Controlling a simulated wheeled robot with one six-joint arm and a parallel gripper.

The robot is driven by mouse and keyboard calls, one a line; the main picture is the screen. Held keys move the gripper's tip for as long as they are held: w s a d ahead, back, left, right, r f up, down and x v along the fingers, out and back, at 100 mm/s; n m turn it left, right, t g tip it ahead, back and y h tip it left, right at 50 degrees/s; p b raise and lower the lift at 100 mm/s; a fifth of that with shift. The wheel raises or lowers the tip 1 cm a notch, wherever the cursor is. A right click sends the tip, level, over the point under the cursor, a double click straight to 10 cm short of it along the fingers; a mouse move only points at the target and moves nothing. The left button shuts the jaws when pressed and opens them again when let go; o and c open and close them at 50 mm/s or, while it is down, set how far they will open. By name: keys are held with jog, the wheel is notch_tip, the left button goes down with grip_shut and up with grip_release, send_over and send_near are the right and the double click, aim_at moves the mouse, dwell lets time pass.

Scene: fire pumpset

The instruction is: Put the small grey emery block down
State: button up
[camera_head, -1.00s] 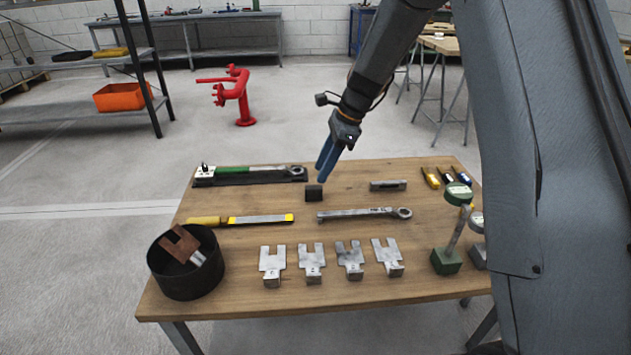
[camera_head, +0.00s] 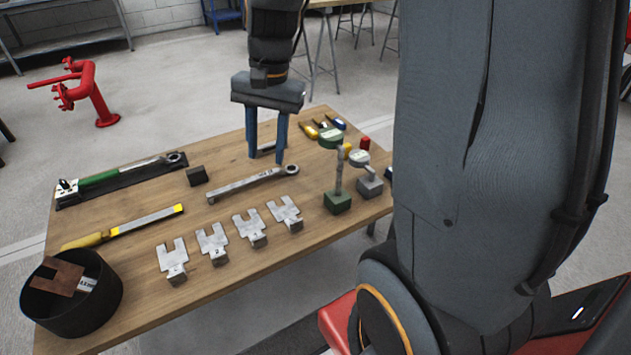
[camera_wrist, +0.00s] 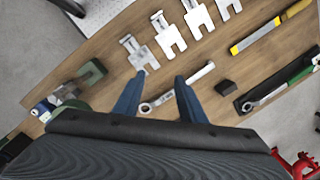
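The small dark grey emery block (camera_head: 196,176) lies flat on the wooden table (camera_head: 225,150), left of the ratchet wrench's far end. It also shows in the wrist view (camera_wrist: 226,88), right of the fingers. My gripper (camera_head: 267,160) is open and empty, with its blue fingers pointing down above the table. In the head view it is to the right of the block and clearly apart from it. In the wrist view the two fingers (camera_wrist: 161,84) are spread over the wrench area, with nothing between them in grip.
Several slotted metal pieces (camera_head: 212,240), a file (camera_head: 145,222), a black bin (camera_head: 75,308) and gauge stands (camera_head: 338,195) occupy the table.

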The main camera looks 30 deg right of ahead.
jog(key=s+d+n, duration=0.2)
jog(key=s+n, duration=0.1)
jog(key=s, duration=0.4)
jog(key=s+d+f+n+h, duration=0.1)
jog(key=s+d+n, duration=0.1)
jog(key=s, duration=0.5)
jog(key=shift+n+h, duration=0.3)
jog(key=shift+n, duration=0.5)
jog(key=shift+a, duration=0.1)
jog(key=a+r+n+p, duration=0.1)
jog(key=a+r+p, duration=0.3)
jog(key=p, duration=0.4)
jog(key=shift+s+a+r+n, duration=0.25)
jog(key=shift+s+r+n, duration=0.15)
jog(key=shift+d, duration=0.1)
jog(key=shift+c, duration=0.7)
